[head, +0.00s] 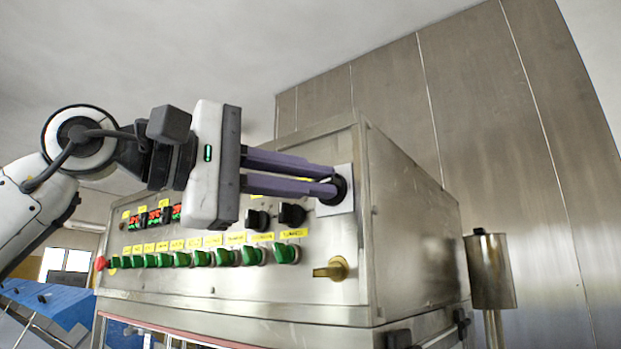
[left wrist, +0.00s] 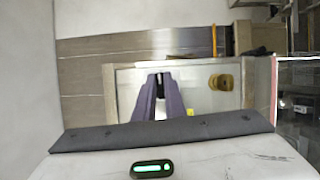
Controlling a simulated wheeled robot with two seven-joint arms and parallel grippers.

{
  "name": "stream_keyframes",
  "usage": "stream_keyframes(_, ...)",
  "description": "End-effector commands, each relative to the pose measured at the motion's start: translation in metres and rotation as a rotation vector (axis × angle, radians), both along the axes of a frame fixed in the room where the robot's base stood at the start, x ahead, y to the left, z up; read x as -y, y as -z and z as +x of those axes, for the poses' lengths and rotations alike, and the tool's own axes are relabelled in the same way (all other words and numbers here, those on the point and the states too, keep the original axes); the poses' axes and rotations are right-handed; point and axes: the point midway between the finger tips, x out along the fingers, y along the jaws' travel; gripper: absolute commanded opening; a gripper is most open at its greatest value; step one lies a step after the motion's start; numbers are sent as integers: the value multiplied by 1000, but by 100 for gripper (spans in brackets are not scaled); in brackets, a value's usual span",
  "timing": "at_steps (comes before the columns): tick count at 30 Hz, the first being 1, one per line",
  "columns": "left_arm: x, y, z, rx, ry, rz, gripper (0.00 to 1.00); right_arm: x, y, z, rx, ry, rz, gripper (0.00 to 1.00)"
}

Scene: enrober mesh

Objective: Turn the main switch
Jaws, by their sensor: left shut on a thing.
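The main switch (head: 341,186) is a black rotary knob on a pale square plate (head: 342,207) at the upper right of the steel control panel. My left gripper (head: 331,181) reaches it from the left with two long purple fingers, and their tips are shut on the knob. The fingers hide part of the knob and plate. In the left wrist view the purple fingers (left wrist: 160,84) converge on the dark knob, whose exact angle cannot be told. My right gripper is not in view.
A brass handle (head: 332,269) sticks out below the switch. Two black knobs (head: 292,214), a row of green switches (head: 226,257) and red displays (head: 155,216) lie left of it. A steel cylinder (head: 489,270) stands right of the cabinet. Open air lies above the cabinet.

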Motion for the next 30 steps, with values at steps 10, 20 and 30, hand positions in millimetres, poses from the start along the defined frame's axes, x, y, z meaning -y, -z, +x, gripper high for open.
stream_keyframes(10, 0, 0, 0, 56, -2, 78, 0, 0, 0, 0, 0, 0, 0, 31)
stream_keyframes(20, 0, 1, 0, 62, -2, 85, 0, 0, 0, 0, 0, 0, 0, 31)
stream_keyframes(30, 0, 0, 0, 61, -2, 83, 29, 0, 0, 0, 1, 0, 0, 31)
